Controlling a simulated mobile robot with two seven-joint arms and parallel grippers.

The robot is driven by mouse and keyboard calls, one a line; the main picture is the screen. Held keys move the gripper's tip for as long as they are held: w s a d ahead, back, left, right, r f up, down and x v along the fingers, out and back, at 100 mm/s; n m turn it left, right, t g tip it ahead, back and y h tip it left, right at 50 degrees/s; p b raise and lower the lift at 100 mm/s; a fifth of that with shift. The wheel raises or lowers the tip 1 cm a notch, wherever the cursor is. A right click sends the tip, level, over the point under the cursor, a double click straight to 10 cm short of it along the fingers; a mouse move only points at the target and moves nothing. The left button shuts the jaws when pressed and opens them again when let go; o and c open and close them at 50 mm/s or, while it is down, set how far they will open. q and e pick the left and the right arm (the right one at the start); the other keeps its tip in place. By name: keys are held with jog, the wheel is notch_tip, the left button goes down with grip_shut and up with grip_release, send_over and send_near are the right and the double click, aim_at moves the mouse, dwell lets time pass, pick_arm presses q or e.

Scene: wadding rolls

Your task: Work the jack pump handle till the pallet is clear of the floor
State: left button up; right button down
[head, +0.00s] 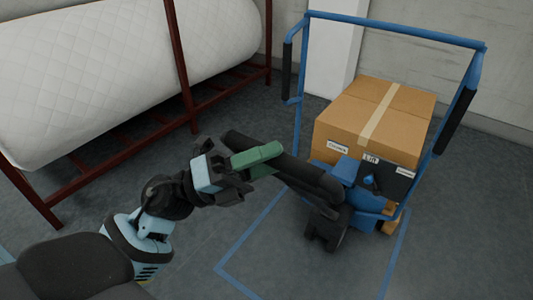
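The pump handle is a thick black lever (305,175) with a green grip (257,157). It slopes up and to the left from the blue jack (366,198) at the right. My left gripper (238,164) is at the left end of the green grip, its dark fingers close around or beside it. I cannot tell whether they are clamped on it. A little of the wooden pallet (390,222) shows low at the jack's right side; its gap to the floor is hidden. My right gripper is not in view.
Taped cardboard boxes (345,125) stand inside the jack's blue tubular frame (400,30). White quilted rolls (100,75) lie on a dark red rack (180,62) at the left. Blue floor lines (240,245) mark a bay under the jack. The floor in front is clear.

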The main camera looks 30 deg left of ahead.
pick_arm(q)
jog(key=shift+o, duration=0.4)
jog(key=b+v, duration=0.1)
jog(key=v, duration=0.6)
jog(key=shift+s+a+f+b, duration=0.15)
jog(key=shift+s+a+b, duration=0.1)
jog(key=shift+b, duration=0.15)
